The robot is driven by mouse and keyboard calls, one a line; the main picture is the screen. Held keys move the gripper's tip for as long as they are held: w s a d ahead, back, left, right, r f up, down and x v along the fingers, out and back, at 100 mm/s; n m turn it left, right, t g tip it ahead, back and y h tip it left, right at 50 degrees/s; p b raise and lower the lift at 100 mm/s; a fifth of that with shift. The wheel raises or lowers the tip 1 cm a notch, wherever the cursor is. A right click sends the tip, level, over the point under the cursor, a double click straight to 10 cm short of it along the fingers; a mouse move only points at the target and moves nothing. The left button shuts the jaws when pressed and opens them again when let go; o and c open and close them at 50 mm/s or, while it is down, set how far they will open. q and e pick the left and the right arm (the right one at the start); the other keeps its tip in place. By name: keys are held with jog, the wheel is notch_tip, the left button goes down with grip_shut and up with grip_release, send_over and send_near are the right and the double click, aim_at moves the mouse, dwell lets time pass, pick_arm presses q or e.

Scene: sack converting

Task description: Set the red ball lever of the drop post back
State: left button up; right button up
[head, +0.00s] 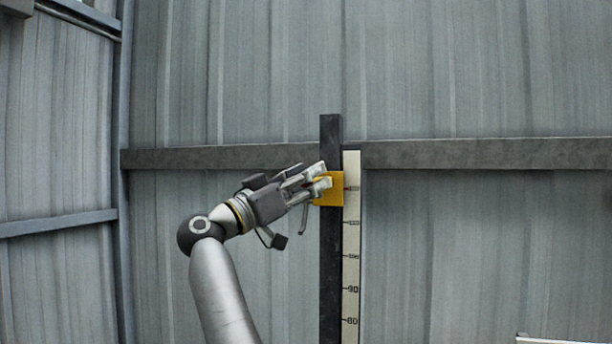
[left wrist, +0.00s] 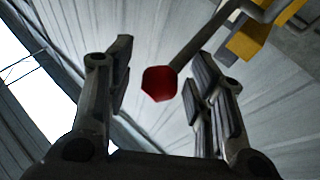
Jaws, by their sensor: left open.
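The drop post (head: 331,270) is a dark upright bar with a yellow block (head: 336,190) near its top. In the left wrist view the red ball (left wrist: 159,83) sits at the end of a thin grey lever rod (left wrist: 205,38), and the yellow block (left wrist: 248,40) shows at the upper right. My left gripper (head: 322,176) is open at the yellow block's height. In the left wrist view, the ball appears between the open fingers (left wrist: 160,95); contact cannot be told. My right gripper is not in view.
A pale scale (head: 351,250) with number marks runs down beside the post. A horizontal grey rail (head: 480,153) crosses the corrugated wall (head: 480,70) behind. A white edge (head: 560,340) shows at the lower right. The space right of the post looks clear.

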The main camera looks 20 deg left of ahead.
pick_arm(q)
jog(key=shift+c, duration=0.3)
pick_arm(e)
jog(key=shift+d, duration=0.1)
pick_arm(q)
grip_shut()
jog(key=shift+r, duration=0.1)
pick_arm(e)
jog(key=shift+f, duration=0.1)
